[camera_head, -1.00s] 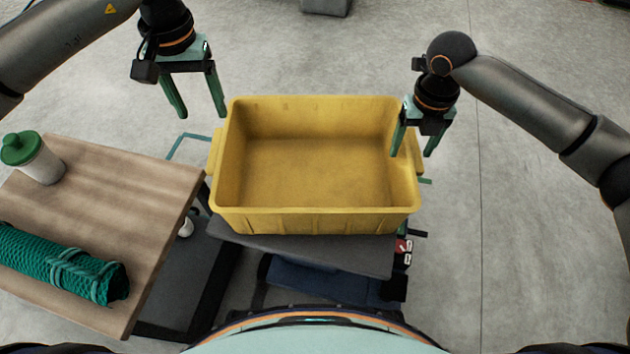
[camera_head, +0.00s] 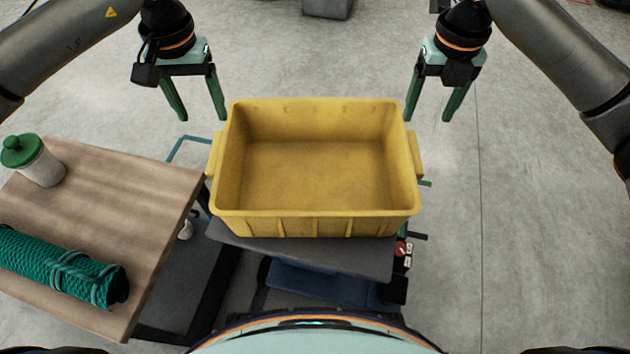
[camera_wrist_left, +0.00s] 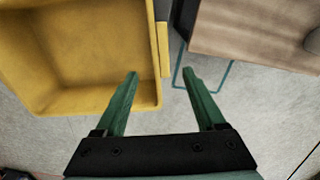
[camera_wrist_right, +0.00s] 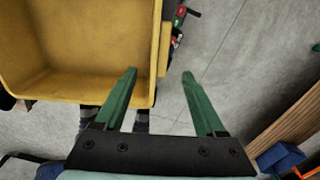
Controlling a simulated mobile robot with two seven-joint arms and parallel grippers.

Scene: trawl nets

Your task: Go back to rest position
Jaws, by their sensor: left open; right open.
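My left gripper (camera_head: 198,117) is open and empty, in the air beyond the far left corner of the yellow crate (camera_head: 315,225). My right gripper (camera_head: 431,119) is open and empty, in the air beyond the crate's far right corner. Both are apart from the crate. The left wrist view shows the open green fingers (camera_wrist_left: 162,75) with the crate (camera_wrist_left: 152,60) at the left. The right wrist view shows the open fingers (camera_wrist_right: 160,73) with the crate (camera_wrist_right: 145,60) at the left. The crate looks empty and stands on a dark platform.
A wooden table (camera_head: 120,230) stands at the left with a rolled green net (camera_head: 60,265) and a white bottle with a green lid (camera_head: 38,165) on it. A grey box (camera_head: 327,8) is far back. The floor at the right is clear.

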